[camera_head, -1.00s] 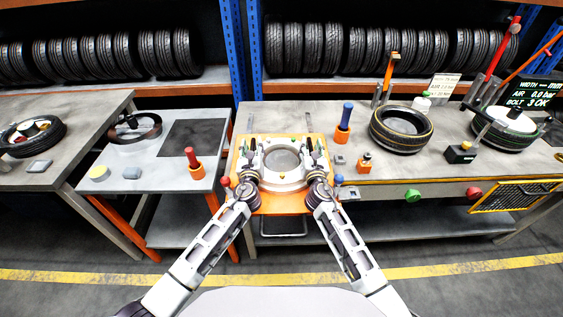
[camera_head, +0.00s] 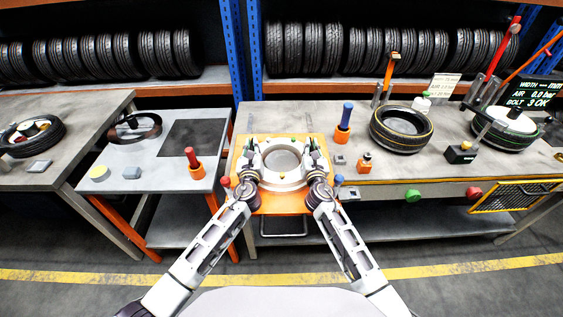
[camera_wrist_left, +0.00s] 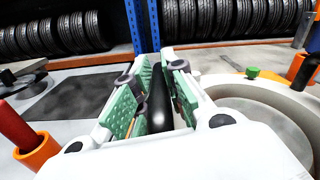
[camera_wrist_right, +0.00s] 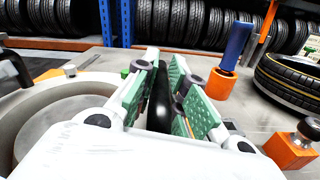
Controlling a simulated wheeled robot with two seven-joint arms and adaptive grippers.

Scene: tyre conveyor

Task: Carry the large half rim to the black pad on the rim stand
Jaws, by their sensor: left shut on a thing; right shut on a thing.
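The large half rim (camera_head: 299,181) is a silver ring with a round opening, at the orange fixture in the middle of the head view. Its pale ring also shows at the right of the left wrist view (camera_wrist_left: 285,130) and at the left of the right wrist view (camera_wrist_right: 22,112). My left gripper (camera_head: 250,146) is shut on a black upright handle (camera_wrist_left: 160,100) at the ring's left side. My right gripper (camera_head: 315,146) is shut on a matching handle (camera_wrist_right: 160,100) at its right side. The black pad (camera_head: 194,138) lies bare on the grey rim stand (camera_head: 150,173) to the left.
A dark ring (camera_head: 136,128) lies left of the pad. A red-handled tool in an orange holder (camera_head: 195,169) stands at the stand's front right. A blue-handled tool (camera_head: 344,124) and a tyre (camera_head: 401,130) stand right of the fixture.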

